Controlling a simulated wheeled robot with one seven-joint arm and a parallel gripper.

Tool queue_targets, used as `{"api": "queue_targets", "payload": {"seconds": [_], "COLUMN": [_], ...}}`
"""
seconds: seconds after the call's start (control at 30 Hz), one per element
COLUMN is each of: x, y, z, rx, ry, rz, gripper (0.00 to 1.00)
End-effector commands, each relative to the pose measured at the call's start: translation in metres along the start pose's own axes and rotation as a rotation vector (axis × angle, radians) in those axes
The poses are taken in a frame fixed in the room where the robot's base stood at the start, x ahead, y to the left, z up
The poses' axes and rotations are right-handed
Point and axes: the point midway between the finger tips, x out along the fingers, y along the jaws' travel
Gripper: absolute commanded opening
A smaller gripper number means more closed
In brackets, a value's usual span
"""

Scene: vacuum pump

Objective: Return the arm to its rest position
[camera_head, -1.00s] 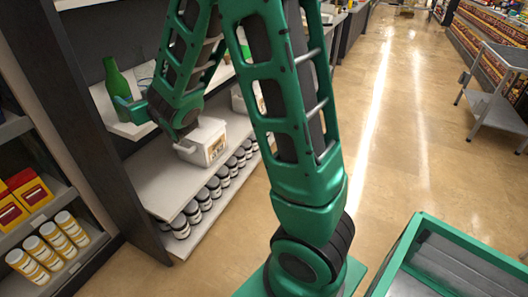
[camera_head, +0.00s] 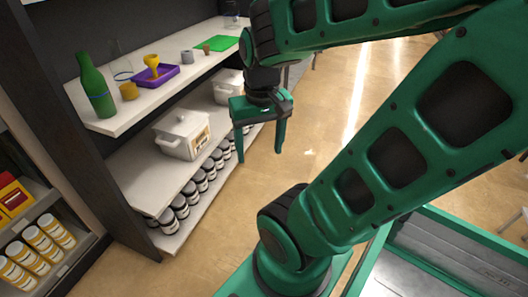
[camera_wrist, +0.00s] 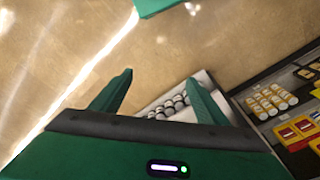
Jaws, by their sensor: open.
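My gripper (camera_head: 260,150) hangs from the folded green arm in the head view, in the air to the right of the shelves. Its two fingers point down, spread apart, with nothing between them. In the wrist view my gripper (camera_wrist: 158,92) shows both fingers apart over the floor and the lower shelf edge. The upper arm link crosses the right half of the head view and hides part of the aisle.
The upper shelf (camera_head: 130,108) holds a green bottle (camera_head: 95,85), a purple tray (camera_head: 155,76) and a green board (camera_head: 216,43). White lidded pots (camera_head: 184,136) stand below, over rows of dark jars (camera_head: 188,198). Floor (camera_head: 318,120) beside my gripper is clear.

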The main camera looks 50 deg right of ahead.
Motion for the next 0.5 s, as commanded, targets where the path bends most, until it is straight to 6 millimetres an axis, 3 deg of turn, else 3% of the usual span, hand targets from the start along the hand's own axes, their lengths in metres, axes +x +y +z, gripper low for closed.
{"api": "queue_targets", "payload": {"seconds": [0.07, 0.17, 0.5], "x": [-0.004, -0.006, -0.006], "y": [0.004, 0.009, 0.010], "z": [0.018, 0.028, 0.030], "rx": [0.013, 0.016, 0.016], "ry": [-0.047, -0.083, -0.091], "rz": [-0.008, -0.013, -0.013], "gripper": [0.68, 0.68, 0.68]}}
